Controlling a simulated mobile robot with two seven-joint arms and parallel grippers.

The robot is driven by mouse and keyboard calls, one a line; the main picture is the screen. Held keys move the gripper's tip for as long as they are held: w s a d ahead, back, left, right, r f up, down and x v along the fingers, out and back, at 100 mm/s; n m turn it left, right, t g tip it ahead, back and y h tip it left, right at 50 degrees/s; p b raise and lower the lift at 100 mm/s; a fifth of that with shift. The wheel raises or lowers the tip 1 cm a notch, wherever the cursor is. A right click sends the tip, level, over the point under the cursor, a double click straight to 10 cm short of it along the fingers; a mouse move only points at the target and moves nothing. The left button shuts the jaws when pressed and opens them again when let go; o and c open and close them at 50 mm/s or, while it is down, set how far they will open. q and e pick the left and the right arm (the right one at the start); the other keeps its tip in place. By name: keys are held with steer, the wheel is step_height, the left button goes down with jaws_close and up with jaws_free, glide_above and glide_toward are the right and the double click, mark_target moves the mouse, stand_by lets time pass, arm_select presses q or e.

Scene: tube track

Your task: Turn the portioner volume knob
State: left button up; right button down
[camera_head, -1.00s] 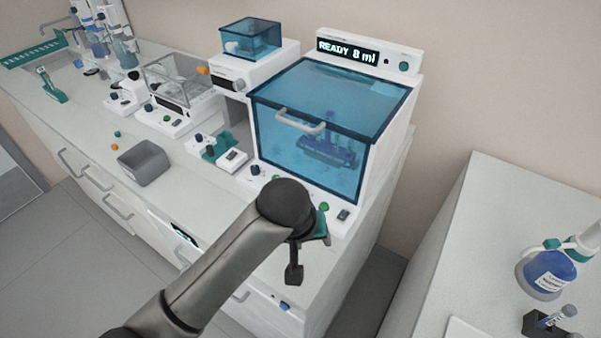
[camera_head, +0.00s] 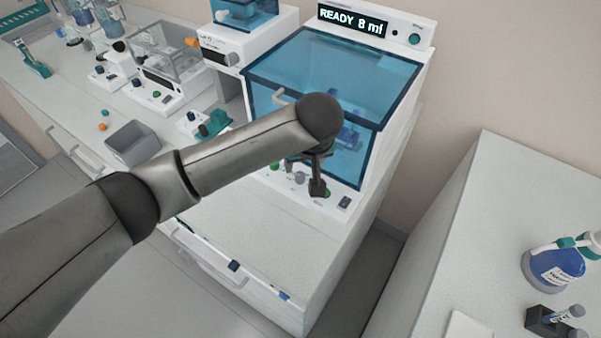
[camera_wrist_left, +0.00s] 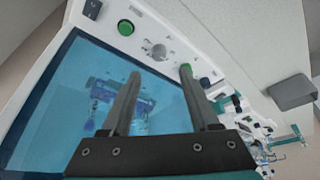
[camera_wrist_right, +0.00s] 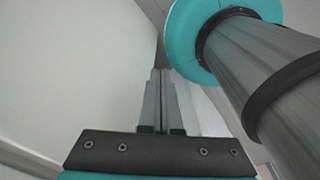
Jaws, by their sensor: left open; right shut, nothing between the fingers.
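The portioner is a white machine with a blue see-through cover (camera_head: 320,75) and a display (camera_head: 352,20) reading "READY 8 ml". A round grey knob (camera_wrist_left: 159,52) with marks around it sits on its front panel; it also shows in the head view (camera_head: 300,178). My left gripper (camera_head: 317,190) is over the front panel, open and pointing down. In the left wrist view its fingertips (camera_wrist_left: 160,72) lie on either side of the knob's line, with the knob just beyond them; I cannot tell whether they touch the panel. My right gripper (camera_wrist_right: 158,72) is shut and empty, seen only in its wrist view.
Beside the knob are green buttons (camera_wrist_left: 126,27), a dark rocker switch (camera_head: 344,202) and a dark knob (camera_wrist_left: 205,83). A grey bin (camera_head: 133,143) stands on the counter to the left. A separate counter at right holds a blue flask (camera_head: 553,268).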

mark_target(300, 175)
arm_select(q)
steer(key=b+x, duration=0.1)
steer(key=x, duration=0.7)
steer(key=shift+w+d+f, duration=0.1)
steer(key=shift+w+f, duration=0.1)
steer(key=shift+f, duration=0.1)
steer(key=shift+c, duration=0.4)
jaws_close()
